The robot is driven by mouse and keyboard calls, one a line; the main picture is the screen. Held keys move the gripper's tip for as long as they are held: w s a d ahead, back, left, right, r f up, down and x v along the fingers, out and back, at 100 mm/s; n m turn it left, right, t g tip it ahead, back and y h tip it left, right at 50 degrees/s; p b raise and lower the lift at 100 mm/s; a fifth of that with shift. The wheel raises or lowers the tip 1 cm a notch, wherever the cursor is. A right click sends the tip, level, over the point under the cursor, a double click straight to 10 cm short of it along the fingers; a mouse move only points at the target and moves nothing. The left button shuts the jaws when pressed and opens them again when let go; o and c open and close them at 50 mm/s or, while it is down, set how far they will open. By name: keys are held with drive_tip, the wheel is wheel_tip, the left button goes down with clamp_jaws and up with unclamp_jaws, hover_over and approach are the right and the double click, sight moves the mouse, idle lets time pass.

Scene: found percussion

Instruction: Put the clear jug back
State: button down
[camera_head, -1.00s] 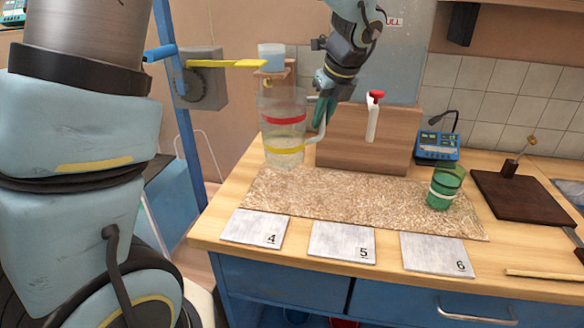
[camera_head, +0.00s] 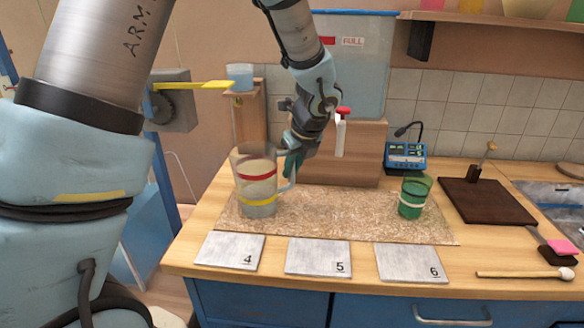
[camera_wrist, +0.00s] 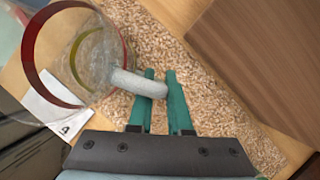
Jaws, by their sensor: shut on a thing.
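The clear jug (camera_head: 257,187) has a red band above a yellow band and a pale handle on its right side. It looks upright, over the left end of the speckled mat (camera_head: 320,212), behind plate 4. I cannot tell whether its base touches the mat. My gripper (camera_head: 292,164) is shut on the jug's handle from the right. In the wrist view, the green fingers (camera_wrist: 158,95) close around the end of the pale handle (camera_wrist: 138,83), and the jug's open rim (camera_wrist: 30,40) shows at upper left.
Metal plates 4 (camera_head: 230,251), 5 (camera_head: 318,257) and 6 (camera_head: 411,263) lie along the front edge. A green cup (camera_head: 412,197) stands on the mat's right end. A wooden block (camera_head: 352,160) stands behind the mat. The mat's middle is clear.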

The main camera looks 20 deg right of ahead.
drive_tip(key=c, duration=0.8)
unclamp_jaws()
drive_tip(key=shift+c, duration=0.2)
drive_tip(key=v, duration=1.2)
drive_tip(key=shift+b, duration=0.3)
drive_tip(key=shift+r, duration=0.1)
